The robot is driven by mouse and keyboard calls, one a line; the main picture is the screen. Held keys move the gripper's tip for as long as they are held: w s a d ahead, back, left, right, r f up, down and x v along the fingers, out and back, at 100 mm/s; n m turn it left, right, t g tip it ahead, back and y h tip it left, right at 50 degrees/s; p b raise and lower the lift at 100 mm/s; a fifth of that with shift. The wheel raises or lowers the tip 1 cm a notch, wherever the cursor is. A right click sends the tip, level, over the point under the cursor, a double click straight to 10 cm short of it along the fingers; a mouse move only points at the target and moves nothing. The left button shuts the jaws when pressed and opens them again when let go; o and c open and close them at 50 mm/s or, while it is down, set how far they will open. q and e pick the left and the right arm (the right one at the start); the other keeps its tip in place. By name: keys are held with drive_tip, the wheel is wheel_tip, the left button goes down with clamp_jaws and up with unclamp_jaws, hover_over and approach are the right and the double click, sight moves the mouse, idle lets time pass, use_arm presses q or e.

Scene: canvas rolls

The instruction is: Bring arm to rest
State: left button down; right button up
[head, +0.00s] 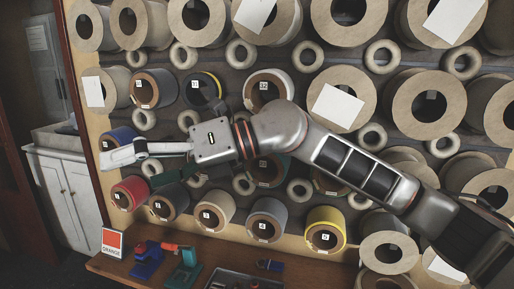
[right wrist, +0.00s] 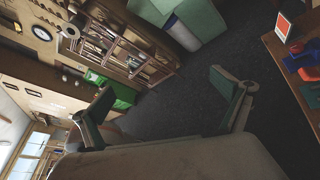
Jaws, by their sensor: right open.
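My right arm (head: 285,130) comes in from the right side of the head view and stretches left across the wall of rolls. My right gripper (head: 130,168) points left, in front of the lower left rolls and above the wooden bench. Its fingers are spread and nothing is between them. In the right wrist view, the gripper (right wrist: 162,84) also shows its two fingers wide apart, with dark floor behind the gap. My left arm and gripper are in neither view.
Canvas rolls (head: 420,105) fill the wall behind the arm. The wooden bench (head: 170,279) below carries a blue tool (head: 147,262), a teal tool (head: 185,270) and an orange sign (head: 114,242). White cabinets (head: 70,195) stand at left. Dark floor (right wrist: 185,95) lies open beyond the fingers.

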drive_tip(key=w+d+f+m+t+y, duration=0.2)
drive_tip(key=w+d+f+m+t, duration=0.3)
drive_tip(key=d+f+m+t, duration=0.6)
drive_tip(key=w+d+f+m+t+y, duration=0.1)
drive_tip(key=w+d+f+m+t, duration=0.5)
drive_tip(key=m, duration=1)
drive_tip(key=s+d+f+m+t+h, duration=0.1)
drive_tip(key=d+f+m+h, duration=0.4)
drive_tip(key=f, duration=0.5)
drive_tip(key=s+d+f+m+t+h, duration=0.2)
drive_tip(key=d+f+m+h, duration=0.25)
drive_tip(key=f, duration=0.45)
drive_tip(key=s+d+f+m+g+h, duration=0.2)
drive_tip(key=s+d+f, duration=0.4)
drive_tip(key=s+f, duration=0.4)
drive_tip(key=s+d+f+m+g+h, duration=0.3)
drive_tip(key=s+d+f, duration=0.4)
drive_tip(key=f, duration=0.7)
drive_tip(key=s+m+g, duration=0.1)
drive_tip(key=s+m, duration=0.1)
drive_tip(key=shift+s+f+g, duration=0.2)
drive_tip(key=shift+s+g, duration=0.15)
drive_tip(key=shift+g, duration=0.05)
drive_tip(key=shift+h, duration=0.25)
